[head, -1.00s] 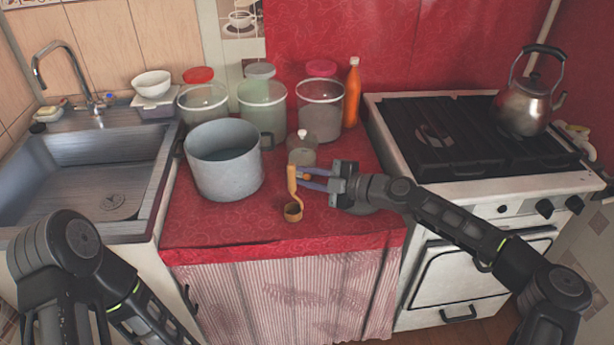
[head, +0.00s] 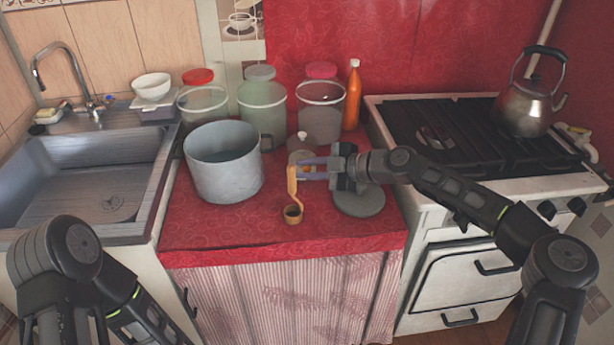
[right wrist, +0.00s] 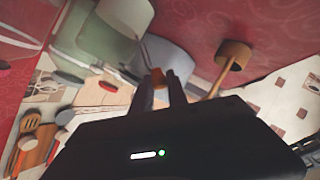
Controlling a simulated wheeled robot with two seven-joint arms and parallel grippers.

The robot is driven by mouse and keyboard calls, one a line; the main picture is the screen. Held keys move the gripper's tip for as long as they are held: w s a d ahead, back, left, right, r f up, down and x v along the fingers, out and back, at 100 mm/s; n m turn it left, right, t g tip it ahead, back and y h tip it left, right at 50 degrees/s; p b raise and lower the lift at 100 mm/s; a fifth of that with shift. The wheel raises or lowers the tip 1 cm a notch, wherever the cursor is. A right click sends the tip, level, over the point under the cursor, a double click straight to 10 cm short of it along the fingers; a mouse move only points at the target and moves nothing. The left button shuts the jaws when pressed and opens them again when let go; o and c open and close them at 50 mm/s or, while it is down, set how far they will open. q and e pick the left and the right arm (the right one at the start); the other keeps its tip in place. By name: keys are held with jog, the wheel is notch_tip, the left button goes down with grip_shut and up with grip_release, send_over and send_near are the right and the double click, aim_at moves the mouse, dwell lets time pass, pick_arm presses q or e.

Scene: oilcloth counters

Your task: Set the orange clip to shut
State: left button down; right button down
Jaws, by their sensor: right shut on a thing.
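The orange clip (right wrist: 182,76) is a small orange piece between the two fingertips of my right gripper (right wrist: 166,80) in the right wrist view. In the head view, my right gripper (head: 303,170) reaches in from the right and is shut on it, just behind the handle of a wooden scoop (head: 292,213). The clip is mostly hidden there, and I cannot tell whether it is open or shut. The scoop's cup (right wrist: 234,54) also shows in the right wrist view, apart from the fingers. My left arm is at the lower left of the head view; its gripper is not visible.
A large grey pot (head: 223,170) stands left of the gripper. A small jar (head: 301,147) stands behind it, and a grey round disc (head: 359,202) lies below its wrist. Several jars and an orange bottle (head: 352,96) line the back. The red counter's front is clear.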

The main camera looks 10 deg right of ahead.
jog(key=shift+w+r+m+g+p, duration=0.3)
jog(key=shift+w+r+m+g, duration=0.2)
jog(key=shift+r+m+g, duration=0.15)
jog(key=shift+w+r+m+g+h+p, duration=0.3)
jog(key=shift+w+m+g+p, duration=0.1)
jog(key=shift+g, duration=0.15)
jog(key=shift+f, duration=0.1)
jog(key=c, duration=1.3)
grip_release()
jog(key=b+v, duration=0.1)
jog(key=v, duration=0.6)
jog(key=shift+s+d+r, duration=0.2)
jog(key=shift+d, duration=0.05)
